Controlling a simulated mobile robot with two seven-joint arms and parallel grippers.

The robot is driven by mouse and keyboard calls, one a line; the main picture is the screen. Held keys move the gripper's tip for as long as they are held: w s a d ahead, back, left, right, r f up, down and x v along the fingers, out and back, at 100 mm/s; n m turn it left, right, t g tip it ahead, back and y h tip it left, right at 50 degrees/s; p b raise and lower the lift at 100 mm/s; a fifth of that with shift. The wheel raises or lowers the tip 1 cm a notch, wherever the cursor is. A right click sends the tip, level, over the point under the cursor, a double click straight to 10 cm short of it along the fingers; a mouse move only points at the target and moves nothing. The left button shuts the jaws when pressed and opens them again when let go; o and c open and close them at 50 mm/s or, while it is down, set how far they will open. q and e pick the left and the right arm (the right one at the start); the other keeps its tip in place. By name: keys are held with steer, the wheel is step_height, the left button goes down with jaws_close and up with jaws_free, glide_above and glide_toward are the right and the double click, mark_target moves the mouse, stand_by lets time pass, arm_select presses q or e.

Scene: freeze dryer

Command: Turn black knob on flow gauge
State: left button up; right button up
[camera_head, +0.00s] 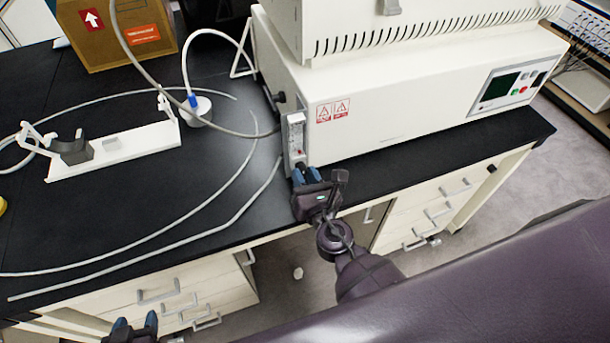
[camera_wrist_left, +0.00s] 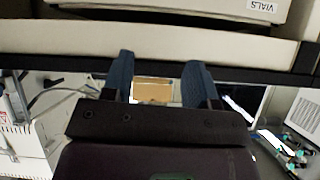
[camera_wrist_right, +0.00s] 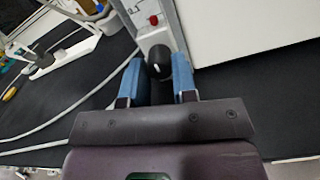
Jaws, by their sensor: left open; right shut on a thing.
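The flow gauge (camera_head: 296,136) is a narrow grey upright panel on the left front corner of the white freeze dryer. It also shows at the top of the right wrist view (camera_wrist_right: 155,30), with a red part on it. My left gripper (camera_head: 133,328) is open and empty, low in front of the bench, facing a drawer front (camera_wrist_left: 150,40).
The freeze dryer (camera_head: 400,110) stands on the black bench (camera_head: 180,215). Left of it are a white stand (camera_head: 115,148), a cardboard box (camera_head: 115,30) and a round fitting (camera_head: 197,110). Loose grey tubes (camera_head: 150,236) lie across the bench near my right gripper.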

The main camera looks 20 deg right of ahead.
arm_select(q)
steer(key=shift+f, duration=0.1)
arm_select(e)
steer(key=m+b, duration=0.1)
steer(key=m, duration=0.1)
steer(key=shift+f+m, duration=0.1)
steer(key=shift+m, duration=0.2)
steer(key=m+b, duration=0.1)
steer(key=m, duration=0.2)
steer(key=shift+m, duration=0.3)
steer(key=m+b, duration=0.1)
steer(key=m, duration=0.2)
steer(key=shift+m, duration=0.3)
steer(key=m, duration=0.3)
steer(key=shift+m+b, duration=0.3)
steer(key=shift+b, duration=0.05)
steer(key=m, duration=0.4)
steer(key=shift+r+p, duration=0.25)
steer(key=shift+p, duration=0.05)
steer(key=shift+m+p, duration=0.4)
steer(key=shift+m, duration=1.3)
arm_select(q)
steer(key=shift+s+f, duration=0.25)
steer(key=shift+f, duration=0.4)
steer(key=shift+s+f, duration=0.25)
steer(key=shift+f, duration=0.45)
arm_select(e)
steer(key=shift+f+m, duration=0.1)
steer(key=shift+m, duration=0.2)
